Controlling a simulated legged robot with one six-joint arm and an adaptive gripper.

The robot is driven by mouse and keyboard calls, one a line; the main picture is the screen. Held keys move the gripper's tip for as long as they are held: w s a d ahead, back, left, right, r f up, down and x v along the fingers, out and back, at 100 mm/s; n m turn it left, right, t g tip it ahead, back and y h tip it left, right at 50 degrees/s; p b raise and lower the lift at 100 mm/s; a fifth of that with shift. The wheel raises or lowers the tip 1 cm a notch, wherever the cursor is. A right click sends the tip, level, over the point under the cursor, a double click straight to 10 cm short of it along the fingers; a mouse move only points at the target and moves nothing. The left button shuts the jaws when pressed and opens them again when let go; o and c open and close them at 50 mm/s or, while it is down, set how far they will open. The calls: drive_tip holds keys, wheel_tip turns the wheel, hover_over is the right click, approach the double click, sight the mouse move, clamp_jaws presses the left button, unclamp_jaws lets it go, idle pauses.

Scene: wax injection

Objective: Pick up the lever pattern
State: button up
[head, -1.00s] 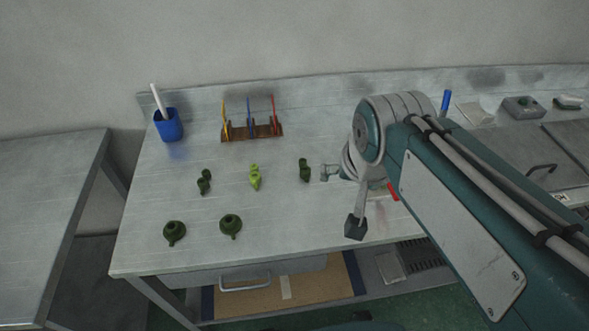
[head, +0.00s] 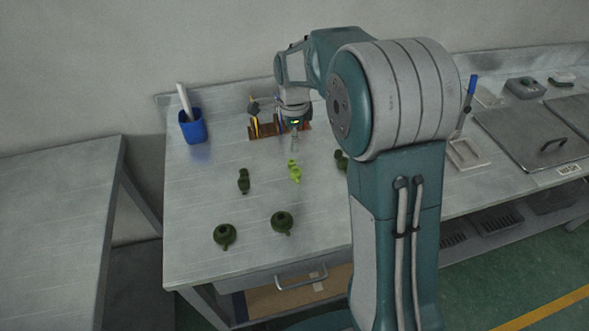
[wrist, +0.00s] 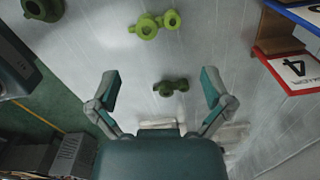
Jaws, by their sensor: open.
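It is not certain from shape alone which piece is the lever pattern. A light green two-lobed piece (head: 294,172) lies mid-table, with a small dark green piece on its left (head: 243,181) and another on its right (head: 341,161), partly hidden by my arm. My gripper (head: 294,148) is open and empty above the table, behind the light green piece in the head view. In the wrist view my gripper (wrist: 160,84) has its fingers spread, with a dark green piece (wrist: 171,87) below between them. The light green piece (wrist: 157,24) lies farther up.
Two round dark green pieces with spouts (head: 224,235) (head: 282,222) lie near the front edge. A blue cup (head: 193,127) holds a white stick at back left.

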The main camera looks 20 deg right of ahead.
hover_over(292, 168)
drive_tip(key=f, duration=0.3)
drive_tip(key=w+f, duration=0.1)
drive_tip(key=f, duration=0.1)
drive_tip(key=shift+f, duration=0.25)
wheel_tip(292, 168, down, 5)
drive_tip(key=shift+s+d+f, duration=0.1)
drive_tip(key=shift+s+f, duration=0.05)
drive_tip(key=shift+f, duration=0.05)
drive_tip(key=c, duration=0.6)
